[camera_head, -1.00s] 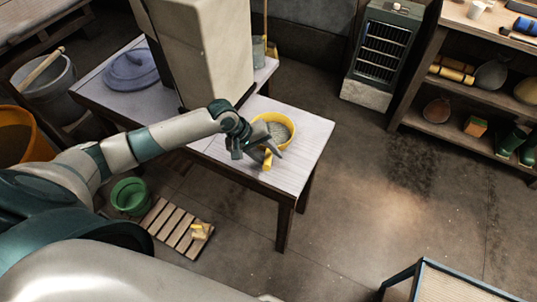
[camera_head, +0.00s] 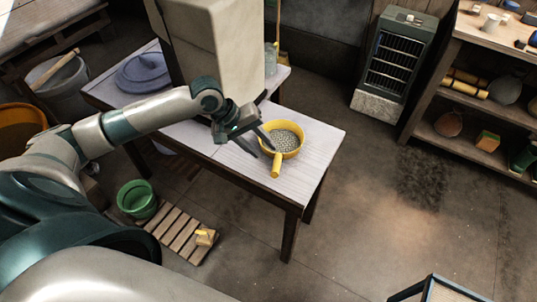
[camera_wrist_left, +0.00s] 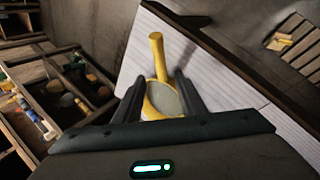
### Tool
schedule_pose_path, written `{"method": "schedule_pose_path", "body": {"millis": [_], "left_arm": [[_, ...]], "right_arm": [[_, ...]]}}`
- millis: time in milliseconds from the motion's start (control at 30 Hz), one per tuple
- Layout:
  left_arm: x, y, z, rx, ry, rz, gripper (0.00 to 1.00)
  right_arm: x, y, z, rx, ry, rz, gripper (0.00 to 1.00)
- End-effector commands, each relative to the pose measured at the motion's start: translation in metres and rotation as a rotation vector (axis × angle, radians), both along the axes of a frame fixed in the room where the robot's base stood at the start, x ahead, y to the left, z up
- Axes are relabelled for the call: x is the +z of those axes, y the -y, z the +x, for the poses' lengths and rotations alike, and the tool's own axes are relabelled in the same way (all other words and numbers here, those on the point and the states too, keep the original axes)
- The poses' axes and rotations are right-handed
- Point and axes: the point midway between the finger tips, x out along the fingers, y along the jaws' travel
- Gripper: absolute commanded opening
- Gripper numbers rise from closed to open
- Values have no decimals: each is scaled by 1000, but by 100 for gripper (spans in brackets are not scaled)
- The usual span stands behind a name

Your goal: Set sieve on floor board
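The yellow sieve (camera_head: 292,153) with a grey mesh lies on the white-topped table (camera_head: 318,138), its handle pointing to the near edge. My left gripper (camera_head: 262,146) is open and empty, just left of the sieve in the head view. In the left wrist view the sieve (camera_wrist_left: 157,62) shows between and beyond the two spread fingers (camera_wrist_left: 158,80), its handle pointing up; I cannot tell whether they touch it. The slatted wooden floor board (camera_head: 172,221) lies on the floor at lower left, with a small yellowish block (camera_head: 206,237) on it. My right gripper is out of view.
A green bucket (camera_head: 136,199) stands beside the floor board. A large pale block-like body (camera_head: 215,45) and a blue-grey lid (camera_head: 140,72) are on the table. A heater (camera_head: 395,60) and shelves (camera_head: 440,85) stand at the back right. The floor right of the table is open.

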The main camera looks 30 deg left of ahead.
Motion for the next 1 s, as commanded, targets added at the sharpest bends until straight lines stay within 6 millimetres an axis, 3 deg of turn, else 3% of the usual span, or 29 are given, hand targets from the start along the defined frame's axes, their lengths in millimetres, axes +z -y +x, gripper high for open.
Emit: {"method": "schedule_pose_path", "body": {"millis": [233,767,1000], "left_arm": [[16,-8,-6,1,1,1,37],[17,-8,-6,1,1,1,40],[16,-10,16,-34,89,46,40]], "right_arm": [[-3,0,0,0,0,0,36],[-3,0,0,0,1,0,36],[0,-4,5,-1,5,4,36]]}}
